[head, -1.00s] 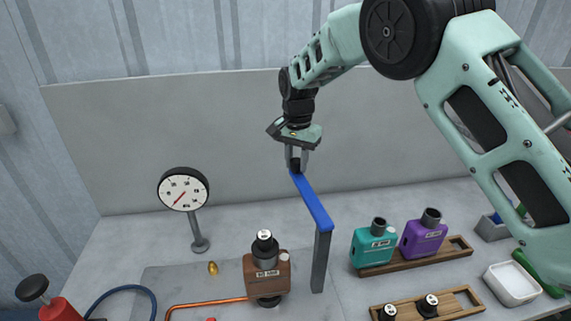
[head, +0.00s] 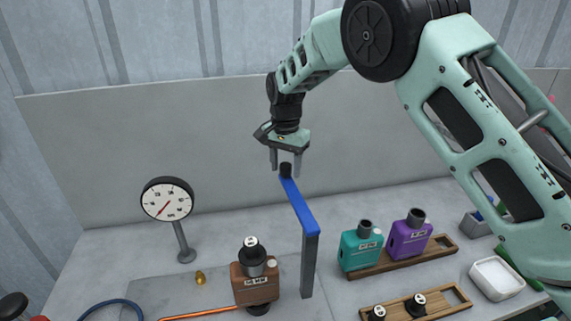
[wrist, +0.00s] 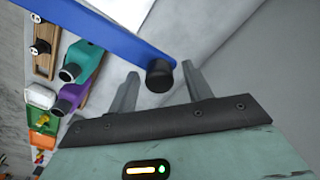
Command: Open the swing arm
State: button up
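The blue swing arm (head: 300,208) sits on top of a grey post (head: 309,265) and points back toward the wall, away from the brown muffler (head: 256,290). A black knob (head: 286,170) stands at its far end. My gripper (head: 286,172) is above that end with its fingers apart. In the wrist view the swing arm (wrist: 110,35) runs in from the upper left, and its black knob (wrist: 160,76) lies between the two open fingers of my gripper (wrist: 160,85). I see gaps on both sides of the knob.
A pressure gauge (head: 167,200) stands at the left, with a small brass piece (head: 200,277) near it. Teal (head: 361,248) and purple (head: 409,235) mufflers stand on a wooden rack at the right. A white tray (head: 497,278) is further right. The bench behind the post is clear.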

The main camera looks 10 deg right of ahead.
jog(key=shift+r, duration=0.1)
notch_tip(320, 180, up, 17)
jog(key=b, duration=0.4)
jog(key=shift+r, duration=0.15)
jog(key=s+a+f+n+b, duration=0.1)
jog(key=s+f+n, duration=0.25)
jog(key=s, duration=0.45)
jog(key=s+a+f+n+y+b, duration=0.1)
jog(key=s+a+f+n, duration=0.2)
jog(key=s, duration=0.5)
jog(key=s+f+n+b, duration=0.2)
jog(key=s+f+n, duration=0.15)
jog(key=s, duration=0.45)
jog(key=s+d+f+n, duration=0.2)
jog(key=s+f, duration=0.3)
jog(key=s, duration=0.3)
jog(key=s+d+f+n+b, duration=0.1)
jog(key=s+d+f+n, duration=0.2)
jog(key=s, duration=0.6)
notch_tip(320, 180, down, 2)
jog(key=shift+d+n, duration=0.25)
jog(key=shift+n, duration=0.05)
